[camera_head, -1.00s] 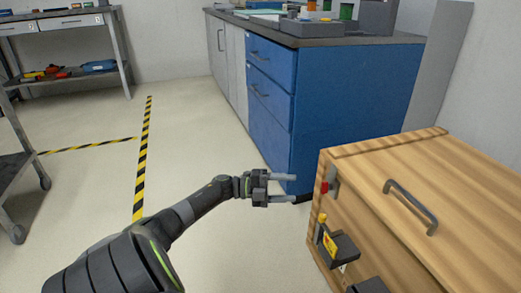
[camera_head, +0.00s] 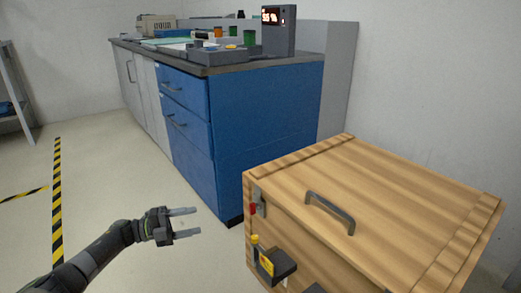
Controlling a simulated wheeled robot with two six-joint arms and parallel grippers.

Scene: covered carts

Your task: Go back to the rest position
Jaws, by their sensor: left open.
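My left gripper (camera_head: 186,226) is in the lower left of the head view, low over the floor, with its arm coming in from the lower left. Its two fingers are apart and nothing is between them. It is left of the wooden crate (camera_head: 390,200) and apart from it. My right gripper is not in view.
The wooden crate has a closed lid with a dark handle (camera_head: 331,212), a red-marked latch (camera_head: 256,203) and a yellow-tagged dark part (camera_head: 270,262). A blue cabinet (camera_head: 262,125) stands behind. Black-yellow floor tape (camera_head: 57,200) runs at left, where the floor is clear.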

